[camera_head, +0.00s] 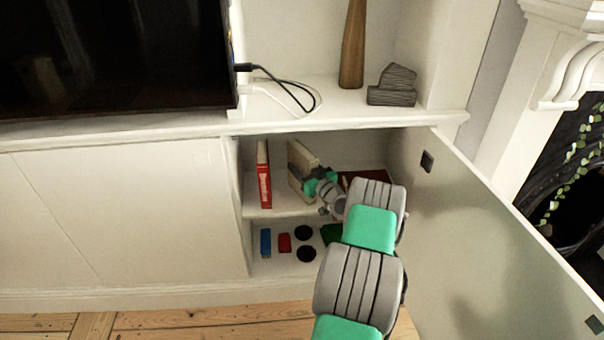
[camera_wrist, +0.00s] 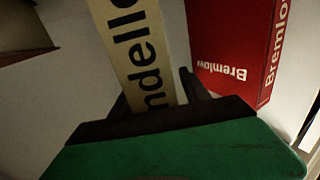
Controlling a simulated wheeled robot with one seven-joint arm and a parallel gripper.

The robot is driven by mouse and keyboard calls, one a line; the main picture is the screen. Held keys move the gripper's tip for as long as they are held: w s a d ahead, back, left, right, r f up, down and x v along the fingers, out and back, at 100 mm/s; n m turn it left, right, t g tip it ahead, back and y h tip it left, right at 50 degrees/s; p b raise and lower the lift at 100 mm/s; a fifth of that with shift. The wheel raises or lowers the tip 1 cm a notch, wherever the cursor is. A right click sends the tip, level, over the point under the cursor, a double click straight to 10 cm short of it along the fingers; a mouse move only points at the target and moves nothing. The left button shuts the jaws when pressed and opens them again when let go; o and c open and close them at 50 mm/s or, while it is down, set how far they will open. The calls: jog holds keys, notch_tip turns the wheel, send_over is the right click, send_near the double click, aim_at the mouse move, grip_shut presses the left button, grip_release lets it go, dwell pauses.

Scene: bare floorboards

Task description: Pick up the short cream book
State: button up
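The short cream book (camera_head: 304,156) stands in the open cabinet's upper compartment, right of a red book. In the wrist view the cream book (camera_wrist: 136,50) shows its spine with large dark letters, slanting between my fingers. My gripper (camera_head: 303,176) reaches into the compartment at the book's front. In the wrist view my gripper's two dark fingers (camera_wrist: 155,92) lie close along both sides of the book, and it looks shut on it. The book's lower end is partly hidden by my gripper and hand. I cannot tell whether it touches the shelf.
A red book (camera_head: 264,175) stands at the left; it also shows in the wrist view (camera_wrist: 228,45). Blue (camera_head: 266,242) and red (camera_head: 285,242) items and black discs (camera_head: 304,233) lie below. The open door (camera_head: 500,240) bounds the right side. The countertop (camera_head: 340,122) overhangs.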

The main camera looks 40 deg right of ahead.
grip_shut()
dwell(0.3)
dwell(0.8)
jog(key=shift+r, duration=0.2)
